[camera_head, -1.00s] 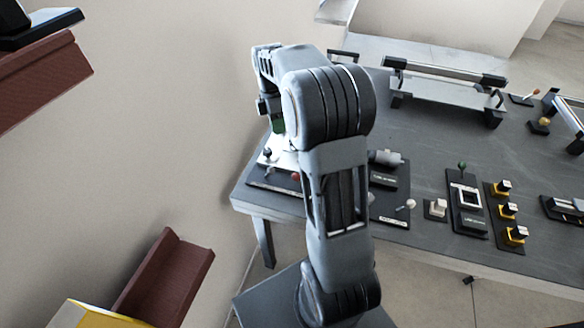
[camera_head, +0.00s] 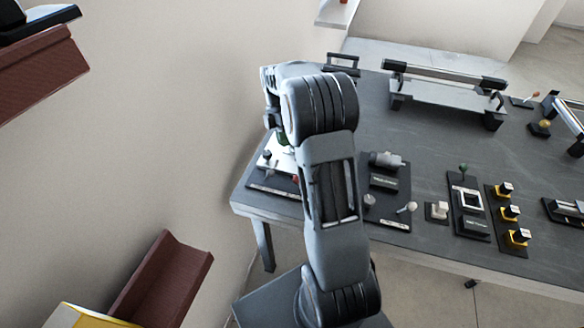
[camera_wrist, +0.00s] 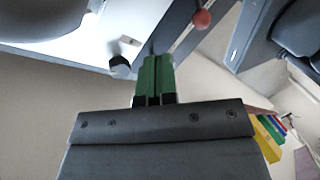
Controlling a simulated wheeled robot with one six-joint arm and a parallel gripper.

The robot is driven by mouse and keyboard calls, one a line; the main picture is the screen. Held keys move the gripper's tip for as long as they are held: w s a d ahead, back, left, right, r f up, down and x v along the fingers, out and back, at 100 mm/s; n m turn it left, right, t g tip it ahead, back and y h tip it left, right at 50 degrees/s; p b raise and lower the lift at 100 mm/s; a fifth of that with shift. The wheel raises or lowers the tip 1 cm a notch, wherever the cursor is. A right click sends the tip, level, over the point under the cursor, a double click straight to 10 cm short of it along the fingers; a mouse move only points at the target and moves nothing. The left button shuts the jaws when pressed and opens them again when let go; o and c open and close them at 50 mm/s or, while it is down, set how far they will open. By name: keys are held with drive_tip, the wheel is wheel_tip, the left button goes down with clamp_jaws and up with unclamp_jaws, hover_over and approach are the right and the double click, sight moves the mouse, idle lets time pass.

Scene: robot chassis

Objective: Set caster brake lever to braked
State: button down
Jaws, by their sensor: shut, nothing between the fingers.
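A dark panel with a white plate (camera_head: 276,156) sits at the table's near left corner. On it stand a small dark-knobbed lever (camera_head: 268,155) and a red ball (camera_head: 295,179), partly behind my arm. I cannot tell for sure which part is the caster brake lever. In the wrist view, my gripper (camera_wrist: 154,62) has its green fingers shut together and empty. A grey knob (camera_wrist: 121,67) is just left of the fingertips, with a gap visible in this view. The red ball (camera_wrist: 202,19) is farther off at upper right. My fingers are mostly hidden in the head view.
Further right are a green-knobbed fixture (camera_head: 468,205) and several yellow-based switches (camera_head: 512,213). A railed tray (camera_head: 442,95) stands behind. The grey table (camera_head: 350,103) is bare in between.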

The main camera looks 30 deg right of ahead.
drive_tip(key=x, duration=0.6)
drive_tip(key=shift+s+f, duration=0.1)
drive_tip(key=shift+f, duration=0.2)
drive_tip(key=s, duration=0.3)
drive_tip(key=shift+a+f, duration=0.1)
drive_tip(key=shift+a, duration=0.1)
drive_tip(key=shift+s+f, duration=0.1)
drive_tip(key=shift+s, duration=0.4)
drive_tip(key=shift+a, duration=0.1)
